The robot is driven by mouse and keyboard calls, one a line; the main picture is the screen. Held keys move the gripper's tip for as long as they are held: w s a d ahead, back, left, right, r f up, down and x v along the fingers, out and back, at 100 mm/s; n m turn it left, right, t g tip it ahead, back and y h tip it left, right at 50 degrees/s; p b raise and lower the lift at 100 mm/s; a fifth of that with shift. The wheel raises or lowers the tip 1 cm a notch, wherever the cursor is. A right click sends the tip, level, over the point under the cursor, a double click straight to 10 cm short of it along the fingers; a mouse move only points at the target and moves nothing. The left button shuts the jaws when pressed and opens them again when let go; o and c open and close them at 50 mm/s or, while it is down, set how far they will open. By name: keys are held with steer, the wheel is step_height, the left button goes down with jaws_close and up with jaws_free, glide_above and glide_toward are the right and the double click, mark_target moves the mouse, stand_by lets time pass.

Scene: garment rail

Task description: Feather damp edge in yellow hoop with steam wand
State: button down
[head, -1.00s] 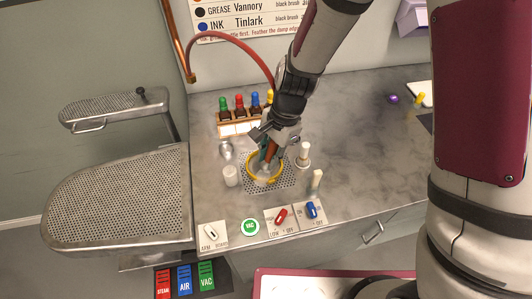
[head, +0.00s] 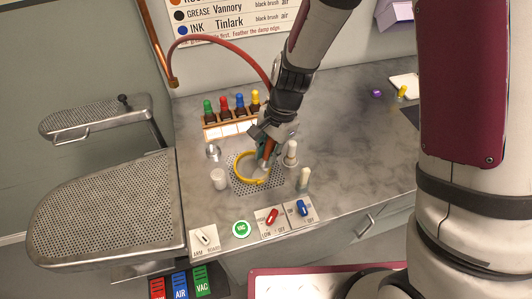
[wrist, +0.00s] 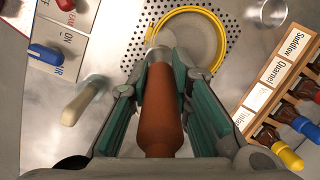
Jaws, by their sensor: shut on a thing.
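The yellow hoop (head: 237,167) lies flat on the perforated patch of the counter. In the wrist view its yellow rim (wrist: 225,45) rings plain grey fabric (wrist: 193,40); I cannot make out a damp edge. My gripper (head: 268,146) is shut on the steam wand, whose red-brown handle (wrist: 160,110) lies between the green finger pads in the wrist view. The wand's pale head (wrist: 161,40) points down at the hoop's edge, over its right part in the head view. I cannot tell whether it touches the fabric.
A rack of colour-capped bottles (head: 230,124) stands behind the hoop. A white cup (head: 219,179), a metal cup (head: 213,152) and pale upright brushes (head: 304,178) stand close around. Switches (head: 272,216) line the front edge. A red hose (head: 215,40) arches behind.

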steer(key=shift+w+d, duration=0.65)
steer(key=shift+w, duration=0.25)
steer(key=shift+b, duration=0.3)
steer(key=shift+w+b, duration=0.4)
steer(key=shift+w, duration=0.8)
step_height(320, 180, up, 7)
steer(key=p, duration=0.3)
steer(key=shift+w, duration=0.1)
